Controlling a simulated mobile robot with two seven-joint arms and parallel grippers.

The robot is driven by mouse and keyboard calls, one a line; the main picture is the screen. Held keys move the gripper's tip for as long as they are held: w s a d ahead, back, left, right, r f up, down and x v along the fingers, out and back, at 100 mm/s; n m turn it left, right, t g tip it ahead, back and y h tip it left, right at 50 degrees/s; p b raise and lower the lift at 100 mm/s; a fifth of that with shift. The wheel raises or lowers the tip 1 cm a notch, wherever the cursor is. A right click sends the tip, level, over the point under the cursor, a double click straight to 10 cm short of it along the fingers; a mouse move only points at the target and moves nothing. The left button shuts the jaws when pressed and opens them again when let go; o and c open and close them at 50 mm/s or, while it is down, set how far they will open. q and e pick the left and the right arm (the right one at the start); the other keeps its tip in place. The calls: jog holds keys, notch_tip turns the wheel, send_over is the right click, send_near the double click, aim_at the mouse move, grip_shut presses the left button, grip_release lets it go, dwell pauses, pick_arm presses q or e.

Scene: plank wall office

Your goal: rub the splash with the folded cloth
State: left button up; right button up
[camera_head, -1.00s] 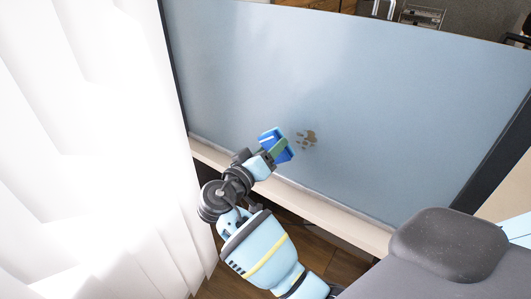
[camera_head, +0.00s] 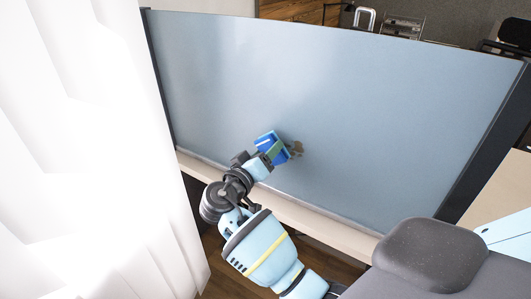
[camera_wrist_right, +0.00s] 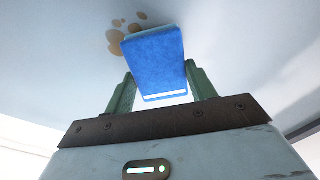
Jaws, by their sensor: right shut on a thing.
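The folded cloth (camera_head: 266,143) is a small blue pad; it also shows in the right wrist view (camera_wrist_right: 155,62). My right gripper (camera_head: 272,153) is shut on it, with a green finger on each side in the right wrist view (camera_wrist_right: 160,92). The splash (camera_head: 298,149) is a brown blotchy mark on the blue-grey panel (camera_head: 380,110). In the head view the cloth and gripper overlap its left part. In the right wrist view the splash (camera_wrist_right: 115,42) shows just beyond the cloth's upper left edge. I cannot tell whether the cloth touches the panel. My left gripper is out of view.
A white curtain (camera_head: 80,140) hangs close on the left. A pale ledge (camera_head: 330,232) runs under the panel, and dark posts (camera_head: 490,145) frame its sides. The panel around the splash is bare. Shelving and office items (camera_head: 400,24) stand beyond it.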

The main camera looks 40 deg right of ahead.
aim_at(281, 155)
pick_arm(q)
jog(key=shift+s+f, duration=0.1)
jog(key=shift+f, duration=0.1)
pick_arm(e)
jog(key=shift+x, duration=0.95)
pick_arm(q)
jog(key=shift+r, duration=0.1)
pick_arm(e)
jog(key=shift+s, duration=0.1)
